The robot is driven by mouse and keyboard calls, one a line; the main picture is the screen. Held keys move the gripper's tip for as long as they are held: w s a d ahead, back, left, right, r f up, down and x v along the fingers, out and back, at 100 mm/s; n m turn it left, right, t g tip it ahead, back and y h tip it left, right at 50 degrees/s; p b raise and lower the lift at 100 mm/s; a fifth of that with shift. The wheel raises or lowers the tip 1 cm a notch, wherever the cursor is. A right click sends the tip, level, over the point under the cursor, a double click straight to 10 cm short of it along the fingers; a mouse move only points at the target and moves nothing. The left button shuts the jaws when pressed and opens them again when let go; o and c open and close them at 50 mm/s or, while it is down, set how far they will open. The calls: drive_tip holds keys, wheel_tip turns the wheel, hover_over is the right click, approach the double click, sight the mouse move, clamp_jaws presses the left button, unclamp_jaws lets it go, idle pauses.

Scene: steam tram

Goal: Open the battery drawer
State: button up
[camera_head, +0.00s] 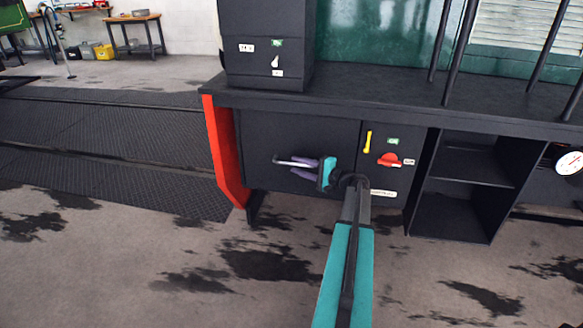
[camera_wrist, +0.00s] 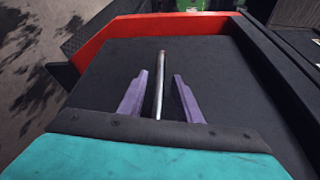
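The battery drawer front (camera_head: 262,135) is a dark grey panel low on the tram's side, and it looks flush with the body. It also fills the middle of the wrist view (camera_wrist: 215,70). Its handle, a thin silver bar (camera_head: 290,162), stands on the panel. My gripper (camera_head: 301,167) is at the handle, with its purple fingers open. In the wrist view the handle bar (camera_wrist: 159,85) runs between the two fingers of my gripper (camera_wrist: 160,78), with a gap on each side. Whether the fingertips touch the panel cannot be told.
Right of the drawer, a panel carries a yellow lever (camera_head: 367,142) and a red switch (camera_head: 389,159). Open shelves (camera_head: 468,180) stand further right. A red edge (camera_head: 226,150) bounds the tram's left end. The stained floor (camera_head: 130,265) in front is clear.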

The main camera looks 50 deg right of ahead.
drive_tip(key=shift+w+a, duration=0.2)
drive_tip(key=shift+w, duration=1)
